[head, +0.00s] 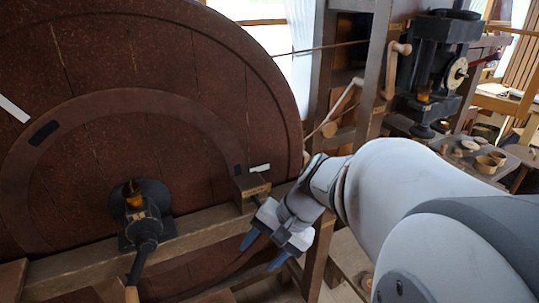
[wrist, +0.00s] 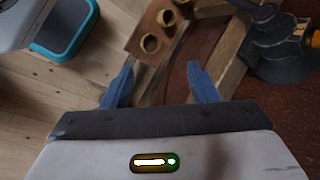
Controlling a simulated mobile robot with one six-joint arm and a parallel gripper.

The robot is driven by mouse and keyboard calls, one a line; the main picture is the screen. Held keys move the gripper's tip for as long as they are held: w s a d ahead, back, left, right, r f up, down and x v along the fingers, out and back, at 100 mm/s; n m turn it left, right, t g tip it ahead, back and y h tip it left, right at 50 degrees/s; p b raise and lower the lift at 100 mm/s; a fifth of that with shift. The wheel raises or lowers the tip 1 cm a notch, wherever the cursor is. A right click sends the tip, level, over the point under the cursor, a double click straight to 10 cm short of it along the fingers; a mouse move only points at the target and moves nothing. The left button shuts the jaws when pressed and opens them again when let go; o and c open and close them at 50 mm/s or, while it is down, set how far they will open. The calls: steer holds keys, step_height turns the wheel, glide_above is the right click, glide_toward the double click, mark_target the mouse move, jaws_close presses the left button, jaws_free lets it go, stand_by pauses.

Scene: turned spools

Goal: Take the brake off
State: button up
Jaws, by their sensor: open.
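A large dark red-brown wheel (head: 200,130) fills the left of the head view. A wooden block with a dark top (head: 252,187) sits on the beam (head: 190,232) close to the wheel face; I cannot tell whether it touches. At the wheel's hub is a black bearing (head: 147,205) with an amber cup, and a dark lever (head: 136,265) with a wooden end runs down from it. Which part is the brake is not clear. My gripper (head: 263,252) is open and empty, pointing down in front of the beam, right of the hub. Its blue fingers also show in the wrist view (wrist: 160,72).
A wooden post (head: 322,80) stands right of the wheel, with a wooden crank handle (head: 397,60) and a black machine (head: 437,60) beyond. Bowls (head: 485,163) sit on a table at the right. In the wrist view, a wooden piece with round rings (wrist: 148,35) lies ahead of the fingers.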

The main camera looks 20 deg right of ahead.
steer(key=w+d+f+m+t+y+b, duration=0.1)
steer(key=w+d+m+t+b, duration=0.1)
steer(key=w+d+m+t, duration=0.4)
steer(key=w+d+f+m+t+y+b, duration=0.2)
steer(key=w+d+m+t, duration=0.2)
steer(key=d+m, duration=0.45)
steer(key=s+d+f+m+t+h+b, duration=0.1)
steer(key=d+m+t+h, duration=0.7)
steer(key=d, duration=1)
steer(key=w, duration=0.2)
steer(key=w+g+p, duration=0.1)
steer(key=w, duration=0.2)
steer(key=w+a+g, duration=0.1)
steer(key=w, duration=0.1)
steer(key=shift+w+f+m+y, duration=0.1)
steer(key=shift+w+m+y, duration=0.15)
steer(key=shift+m+y, duration=0.15)
steer(key=shift+c, duration=0.3)
